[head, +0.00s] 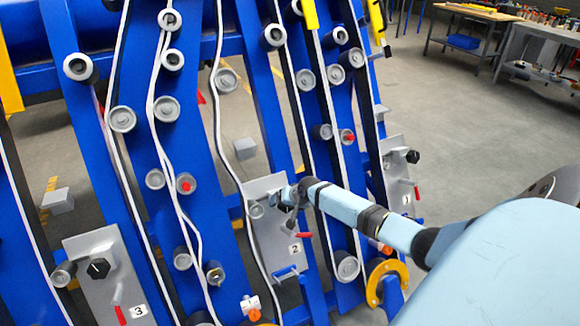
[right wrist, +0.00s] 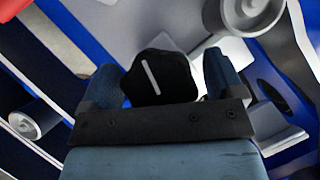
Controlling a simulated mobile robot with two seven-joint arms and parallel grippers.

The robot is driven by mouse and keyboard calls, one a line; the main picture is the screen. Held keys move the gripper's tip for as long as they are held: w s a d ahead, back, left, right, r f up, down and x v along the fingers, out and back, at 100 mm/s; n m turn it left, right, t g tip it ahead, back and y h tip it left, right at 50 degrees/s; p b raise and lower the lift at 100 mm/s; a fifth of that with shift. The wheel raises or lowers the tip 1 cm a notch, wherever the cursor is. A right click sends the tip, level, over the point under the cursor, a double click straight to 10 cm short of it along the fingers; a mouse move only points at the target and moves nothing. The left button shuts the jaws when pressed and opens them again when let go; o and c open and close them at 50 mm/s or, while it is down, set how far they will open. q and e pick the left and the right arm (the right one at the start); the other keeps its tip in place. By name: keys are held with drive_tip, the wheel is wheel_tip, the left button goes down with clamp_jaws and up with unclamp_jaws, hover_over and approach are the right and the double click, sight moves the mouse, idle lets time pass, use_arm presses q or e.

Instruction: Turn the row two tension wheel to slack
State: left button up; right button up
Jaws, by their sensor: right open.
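The row two plate (head: 268,235) is grey, with a "2" label (head: 295,249) and a red-tipped lever (head: 304,235). My right gripper (head: 284,197) is at this plate and hides most of its tension wheel in the head view. In the right wrist view, the tension wheel (right wrist: 158,78) is a black lobed knob with a white line, tilted from upper left to lower right. It shows between the two spread fingers of my right gripper (right wrist: 163,80). The fingers stand on either side of it; I cannot tell whether they touch it. My left gripper is not in view.
The row three plate (head: 85,250) with its black knob (head: 98,268) is at lower left. The row one plate (head: 396,180) is at right. Blue uprights carry grey rollers and white belts. A yellow ring (head: 402,268) is below my right arm. Open floor lies behind.

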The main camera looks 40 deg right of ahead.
drive_tip(key=p+v, duration=0.2)
drive_tip(key=v, duration=1.1)
drive_tip(key=shift+r, duration=0.25)
drive_tip(key=shift+s+a, duration=0.1)
drive_tip(key=shift+s, duration=0.05)
